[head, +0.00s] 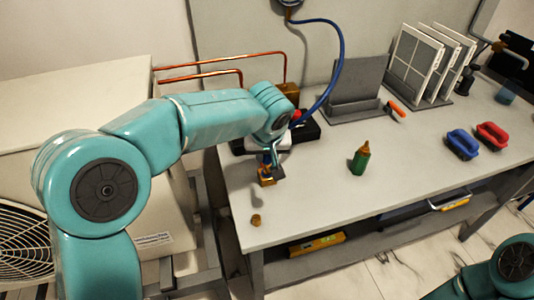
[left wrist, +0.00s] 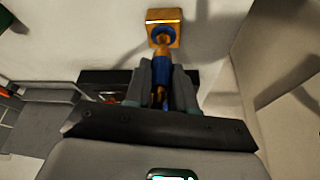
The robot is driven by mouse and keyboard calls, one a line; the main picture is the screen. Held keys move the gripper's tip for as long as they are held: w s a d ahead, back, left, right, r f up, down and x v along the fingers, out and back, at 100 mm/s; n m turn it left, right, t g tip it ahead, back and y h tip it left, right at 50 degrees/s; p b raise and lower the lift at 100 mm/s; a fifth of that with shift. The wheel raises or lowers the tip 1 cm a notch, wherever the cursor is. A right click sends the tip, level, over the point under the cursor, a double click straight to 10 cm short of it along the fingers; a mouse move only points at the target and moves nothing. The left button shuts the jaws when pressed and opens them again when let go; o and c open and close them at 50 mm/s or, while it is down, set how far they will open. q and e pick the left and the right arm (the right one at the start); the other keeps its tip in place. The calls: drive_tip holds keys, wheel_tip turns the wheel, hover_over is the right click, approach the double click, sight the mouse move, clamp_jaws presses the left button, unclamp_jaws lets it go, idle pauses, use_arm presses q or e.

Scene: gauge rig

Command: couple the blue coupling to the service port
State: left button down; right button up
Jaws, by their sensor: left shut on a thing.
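My left gripper (head: 270,164) is low over the front left of the bench, shut on the blue coupling. In the left wrist view the blue coupling (left wrist: 160,72) sits between the two fingers (left wrist: 161,90), with a brass end pointing away from me. Straight ahead of it is a brass block (left wrist: 174,15) with a blue ring on its face, which looks like the service port. The coupling's end overlaps that ring in the picture; I cannot tell whether it is seated. The block (head: 267,182) is mostly behind the gripper in the head view. My right gripper is out of view.
A blue hose (head: 341,50) hangs behind my left wrist. A small brass cap (head: 256,218) is near the bench's front edge. The bench front is mostly clear.

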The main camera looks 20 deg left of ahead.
use_arm(q)
drive_tip(key=shift+f, duration=0.2)
drive_tip(key=shift+f+b, duration=1.05)
drive_tip(key=shift+b, duration=0.05)
drive_tip(key=shift+f+b, duration=0.25)
drive_tip(key=shift+b, duration=0.05)
idle(0.7)
drive_tip(key=c, duration=0.5)
unclamp_jaws()
drive_tip(key=shift+r, duration=0.1)
drive_tip(key=shift+c, duration=0.2)
drive_tip(key=p+v, duration=0.2)
drive_tip(key=v, duration=1.4)
drive_tip(key=shift+s+d+r, duration=0.1)
drive_tip(key=shift+s, duration=0.05)
